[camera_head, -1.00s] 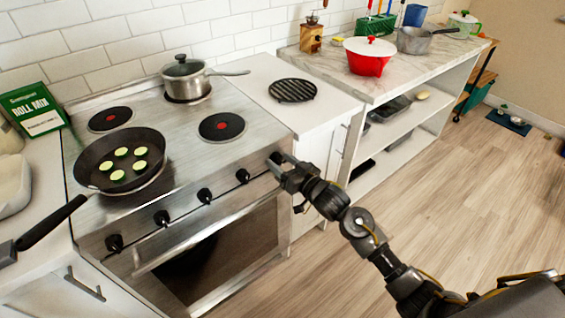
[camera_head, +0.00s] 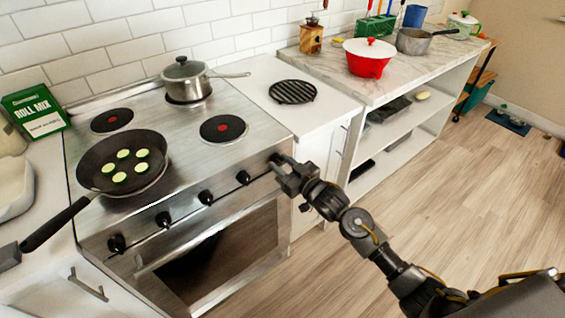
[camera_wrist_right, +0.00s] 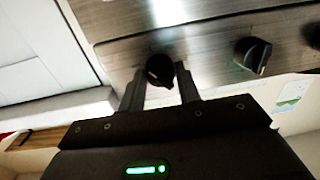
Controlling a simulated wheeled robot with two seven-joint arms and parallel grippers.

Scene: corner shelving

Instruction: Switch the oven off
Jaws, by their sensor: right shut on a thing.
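The oven (camera_head: 190,238) is a steel stove with a row of several black knobs along its front panel. My right gripper (camera_head: 281,165) is at the rightmost knob (camera_head: 276,158). In the right wrist view the gripper (camera_wrist_right: 160,92) has its two fingers on either side of that black knob (camera_wrist_right: 160,70), shut on it. The neighbouring knob (camera_wrist_right: 253,55) shows to its right in that view, clear of the fingers. The oven door with its handle (camera_head: 205,240) is closed below the panel. My left gripper is not in view.
A frying pan (camera_head: 100,167) with several green slices sits on the front left of the stove. A lidded pot (camera_head: 186,86) stands at the back. A white counter (camera_head: 312,117) with a black trivet (camera_head: 293,91) is to the right. Open floor lies at the right.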

